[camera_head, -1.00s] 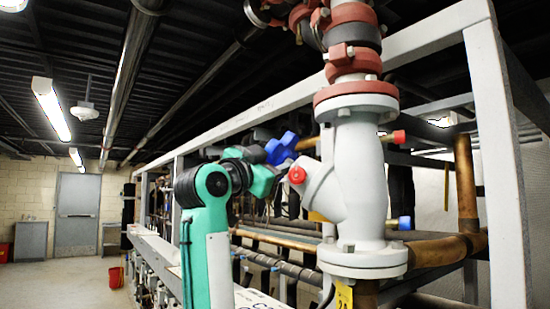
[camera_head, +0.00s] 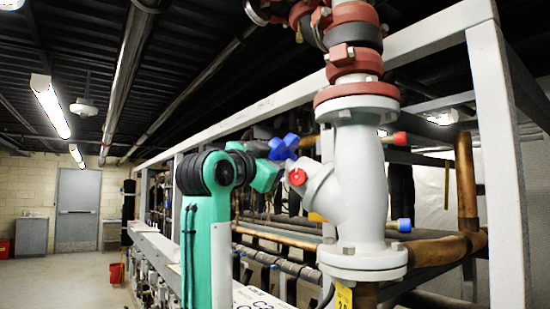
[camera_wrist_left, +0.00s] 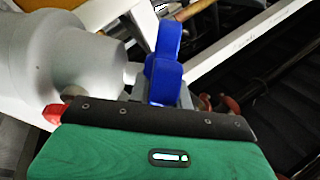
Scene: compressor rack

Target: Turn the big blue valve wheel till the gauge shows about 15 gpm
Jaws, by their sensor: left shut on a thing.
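The blue valve wheel (camera_head: 284,147) sits beside the white valve body (camera_head: 352,190), at the end of my green and black left arm. It also shows in the left wrist view (camera_wrist_left: 163,70), just beyond the dark edge of my gripper housing. My left gripper (camera_head: 268,172) is at the wheel and shut on it; the fingertips are mostly hidden. The white valve body fills the left of the wrist view (camera_wrist_left: 75,60). No gauge reading can be made out in either view. My right gripper is not in view.
A grey frame post (camera_head: 498,170) stands at the right, and a long grey beam (camera_head: 250,107) runs above the wheel. Copper pipes (camera_head: 465,190) lie behind the valve. The floor (camera_head: 75,285) at the left is open, with a red bucket (camera_head: 116,273).

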